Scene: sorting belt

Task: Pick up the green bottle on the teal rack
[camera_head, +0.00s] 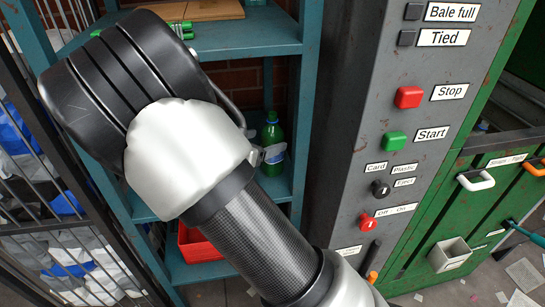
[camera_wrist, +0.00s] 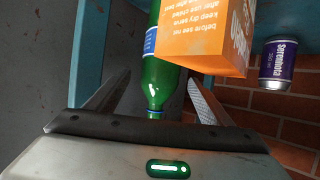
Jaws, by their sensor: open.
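The green bottle (camera_head: 272,132) stands upright on a middle shelf of the teal rack (camera_head: 298,100), partly hidden behind my arm in the head view. In the wrist view the green bottle (camera_wrist: 158,85) has a blue label, and its neck end points toward my palm. My gripper (camera_wrist: 158,80) is open, with one finger on each side of the bottle's neck end. Both fingers look apart from it. In the head view a fingertip of my gripper (camera_head: 273,153) shows in front of the bottle's lower part; the rest is hidden by my wrist.
An orange box (camera_wrist: 205,35) overlaps the bottle's right side in the wrist view. A purple can (camera_wrist: 276,65) is farther right, before a brick wall (camera_wrist: 285,115). A red bin (camera_head: 198,245) sits low in the rack. A grey control panel (camera_head: 365,130) stands right of the rack.

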